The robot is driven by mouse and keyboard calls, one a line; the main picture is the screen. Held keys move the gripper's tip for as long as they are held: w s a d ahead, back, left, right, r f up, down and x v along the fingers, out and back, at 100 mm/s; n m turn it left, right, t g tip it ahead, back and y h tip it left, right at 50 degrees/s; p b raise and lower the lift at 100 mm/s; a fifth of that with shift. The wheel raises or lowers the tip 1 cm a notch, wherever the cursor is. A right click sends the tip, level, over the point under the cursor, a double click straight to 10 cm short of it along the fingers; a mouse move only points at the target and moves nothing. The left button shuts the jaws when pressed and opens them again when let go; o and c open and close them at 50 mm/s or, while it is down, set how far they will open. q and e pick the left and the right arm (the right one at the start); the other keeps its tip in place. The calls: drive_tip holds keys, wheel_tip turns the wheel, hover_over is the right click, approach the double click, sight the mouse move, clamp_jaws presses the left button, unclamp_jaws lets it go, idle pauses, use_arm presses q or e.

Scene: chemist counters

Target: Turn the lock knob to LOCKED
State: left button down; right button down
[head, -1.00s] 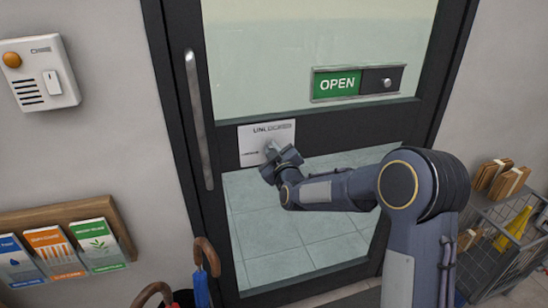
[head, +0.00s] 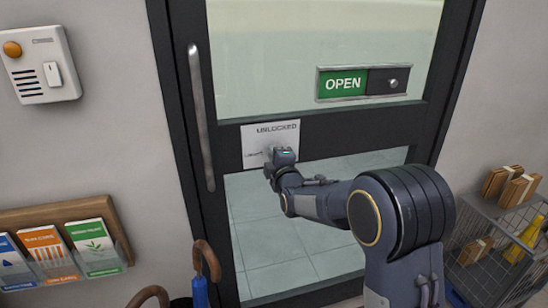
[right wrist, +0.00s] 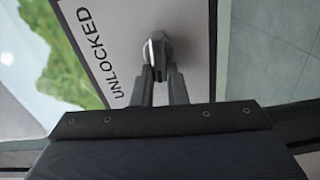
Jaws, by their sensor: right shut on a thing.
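My right gripper (right wrist: 160,75) is shut on the knob, one finger on each side. In the head view, my right gripper (head: 271,160) covers most of the knob. My left gripper is not in view.
A long vertical door handle (head: 201,115) is left of the plate. A green OPEN sign slider (head: 342,83) is above right. A leaflet rack (head: 60,215) and umbrellas (head: 202,285) are at lower left. A wire basket (head: 490,250) stands at lower right.

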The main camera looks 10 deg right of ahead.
drive_tip(key=shift+f+n, duration=0.15)
drive_tip(key=shift+n, duration=0.35)
drive_tip(key=c, duration=1.4)
unclamp_jaws()
drive_tip(key=shift+c, duration=0.2)
drive_tip(key=s, duration=0.8)
drive_tip(key=shift+d+b, duration=0.15)
drive_tip(key=shift+b, duration=0.3)
drive_tip(key=shift+w, duration=0.1)
